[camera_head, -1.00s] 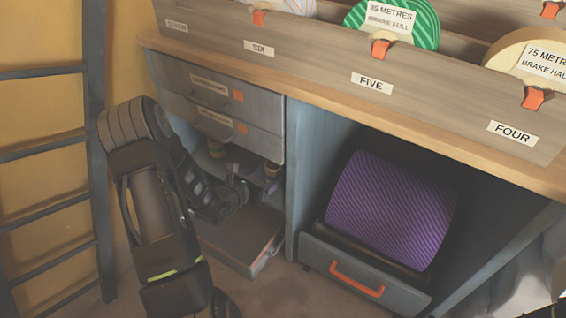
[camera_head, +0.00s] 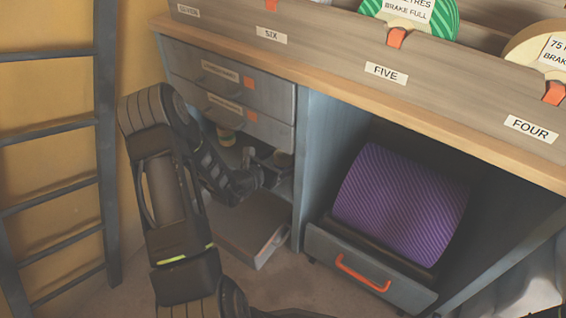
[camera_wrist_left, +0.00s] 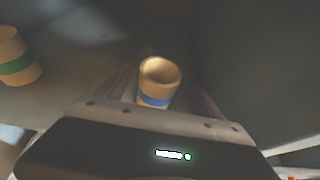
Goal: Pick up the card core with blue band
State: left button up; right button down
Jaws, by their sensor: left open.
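The card core with the blue band (camera_wrist_left: 158,86) is a short, hollow tan tube, upright on a shelf in the left wrist view. My left gripper (camera_wrist_left: 163,88) is open, with one finger on each side of this core in the picture; I cannot tell how deep the core sits between them. In the head view my left gripper (camera_head: 262,172) reaches into the open shelf under the drawers. A core (camera_head: 283,159) shows just beyond it, its band hard to make out. My right gripper is not in view.
A card core with a green band (camera_wrist_left: 17,62) stands to the left on the same shelf. Two shut drawers (camera_head: 236,92) are above. A box-like case (camera_head: 250,229) lies below. A purple roll (camera_head: 402,205) fills the bay to the right. A ladder (camera_head: 107,150) stands left.

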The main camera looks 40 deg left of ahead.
aim_at(288, 156)
pick_arm(q)
jog(key=b+x, duration=0.2)
jog(key=x, duration=0.2)
jog(key=shift+w+f+b, duration=0.25)
jog(key=shift+w+b, duration=0.1)
jog(key=shift+w+a, duration=0.1)
jog(key=shift+w, duration=0.15)
jog(key=c, duration=1.4)
jog(key=shift+r, duration=0.15)
jog(key=shift+c, duration=0.2)
jog(key=shift+r+p, duration=0.35)
jog(key=shift+p, duration=0.3)
jog(key=s+p, duration=0.4)
jog(key=s, duration=1.4)
jog(key=shift+d+f, duration=0.15)
jog(key=shift+d, duration=0.1)
